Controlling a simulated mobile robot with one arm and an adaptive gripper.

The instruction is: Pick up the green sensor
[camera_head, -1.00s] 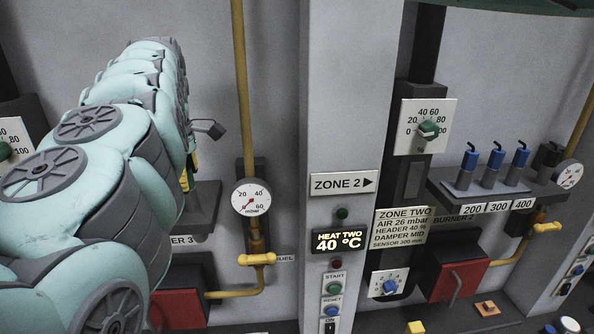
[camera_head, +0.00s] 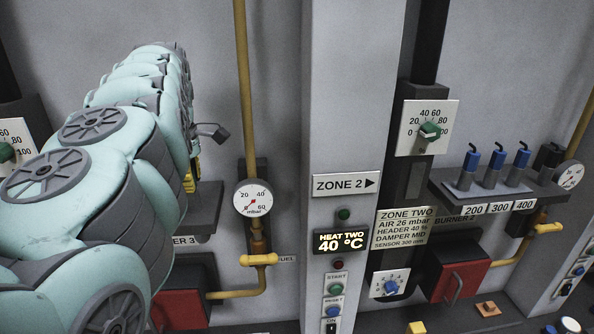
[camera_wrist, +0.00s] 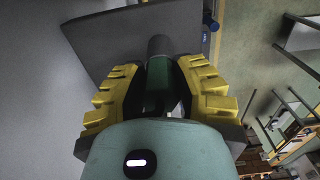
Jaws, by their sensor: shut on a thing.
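In the wrist view, my gripper (camera_wrist: 160,74) has its yellow ridged fingers closed on both sides of the green sensor (camera_wrist: 157,88). A grey cylindrical part sticks out beyond the fingertips, close to a dark grey plate. I cannot tell whether the sensor touches the plate. In the head view, my arm hides the sensor and most of my gripper (camera_head: 190,181). Only a little yellow shows, just above a grey shelf (camera_head: 205,205) at the left.
A pressure gauge (camera_head: 253,197) and a yellow pipe (camera_head: 242,90) stand right of my gripper. A red burner box (camera_head: 180,309) is below. Several blue-topped sensors (camera_head: 494,165) stand on the right shelf (camera_head: 468,196). The Zone 2 pillar (camera_head: 345,110) juts out between.

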